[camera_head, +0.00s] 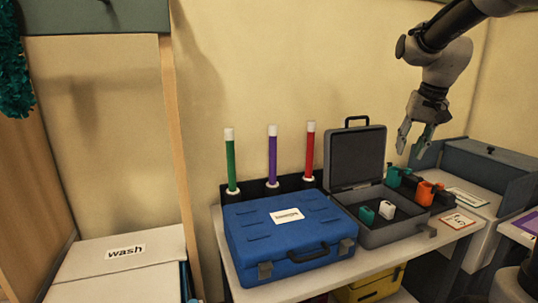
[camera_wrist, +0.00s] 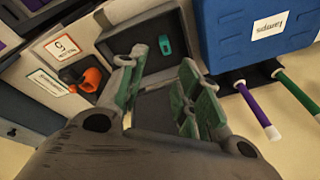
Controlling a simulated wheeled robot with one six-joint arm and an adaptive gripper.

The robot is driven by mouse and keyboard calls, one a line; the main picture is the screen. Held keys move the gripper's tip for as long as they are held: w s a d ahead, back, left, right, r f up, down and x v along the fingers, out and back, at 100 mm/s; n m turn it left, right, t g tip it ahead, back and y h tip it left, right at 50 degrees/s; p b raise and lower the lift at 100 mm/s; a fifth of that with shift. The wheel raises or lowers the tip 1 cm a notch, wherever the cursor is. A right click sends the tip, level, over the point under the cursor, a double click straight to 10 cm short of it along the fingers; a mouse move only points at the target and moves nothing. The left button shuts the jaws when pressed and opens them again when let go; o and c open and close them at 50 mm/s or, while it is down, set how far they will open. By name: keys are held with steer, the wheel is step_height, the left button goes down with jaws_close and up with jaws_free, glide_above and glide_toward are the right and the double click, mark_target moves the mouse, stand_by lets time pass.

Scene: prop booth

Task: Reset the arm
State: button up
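My gripper (camera_head: 411,150) hangs at the upper right in the head view, fingers pointing down, above and behind the right part of the table. Its two fingers are spread apart with nothing between them. In the wrist view the gripper (camera_wrist: 162,60) also shows parted fingers, with the open grey case behind them. That open grey case (camera_head: 372,237) stands on the table with its lid up. A teal piece (camera_head: 366,215) and a white piece (camera_head: 387,210) lie inside it. The gripper touches nothing that I can see.
A closed blue case (camera_head: 255,238) lies left of the grey one. Green (camera_head: 231,165), purple (camera_head: 272,158) and red (camera_head: 310,155) sticks stand behind it. An orange piece (camera_head: 425,192) sits right of the grey case. A white "wash" box (camera_head: 95,270) is at left.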

steer(key=s+a+f+n, duration=0.1)
steer(key=s, duration=1.2)
steer(key=s+f+n+t, duration=0.1)
steer(key=s+f+n, duration=0.1)
steer(key=s, duration=1)
steer(key=shift+s+a+n+t+h, duration=0.3)
steer(key=shift+s+a+h, duration=0.05)
steer(key=shift+h, duration=0.05)
